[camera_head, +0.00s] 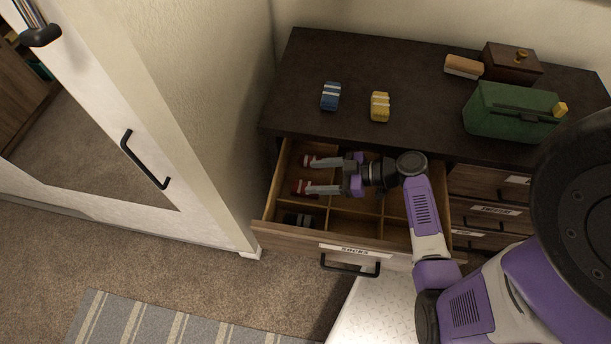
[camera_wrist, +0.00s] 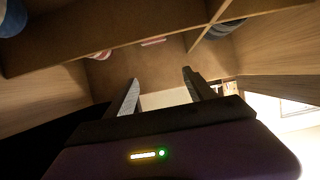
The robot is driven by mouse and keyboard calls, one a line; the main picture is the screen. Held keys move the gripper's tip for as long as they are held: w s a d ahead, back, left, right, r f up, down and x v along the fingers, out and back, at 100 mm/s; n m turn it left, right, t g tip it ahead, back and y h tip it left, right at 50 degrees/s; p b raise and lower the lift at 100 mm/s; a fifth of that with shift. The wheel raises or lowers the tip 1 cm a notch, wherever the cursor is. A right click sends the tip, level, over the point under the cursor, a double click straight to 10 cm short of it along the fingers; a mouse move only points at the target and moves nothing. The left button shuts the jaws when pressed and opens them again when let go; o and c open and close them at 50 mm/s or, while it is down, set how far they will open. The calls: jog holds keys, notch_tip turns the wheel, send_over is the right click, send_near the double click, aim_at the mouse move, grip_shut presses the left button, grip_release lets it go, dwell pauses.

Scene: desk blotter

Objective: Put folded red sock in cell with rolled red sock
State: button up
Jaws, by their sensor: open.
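The open sock drawer (camera_head: 290,237) is divided into cells. Two red-and-white patches show at its left side, an upper red sock (camera_head: 308,160) and a lower red sock (camera_head: 298,187). Both appear to lie in the back left cell, partly hidden by my fingers; I cannot tell which is rolled and which is folded. My gripper (camera_head: 312,175) is open, low over that cell and pointing left, with nothing seen held between its fingers. In the wrist view my open fingers (camera_wrist: 161,79) show below a red-and-white edge (camera_wrist: 100,55) and a pinkish edge (camera_wrist: 153,42).
A dark grey sock (camera_head: 297,219) lies in the front left cell. A wall borders the drawer's left.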

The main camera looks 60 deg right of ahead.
jog(key=v, duration=0.7)
jog(key=shift+s+d+r, duration=0.15)
jog(key=shift+s+r, duration=0.05)
jog(key=shift+s, duration=0.15)
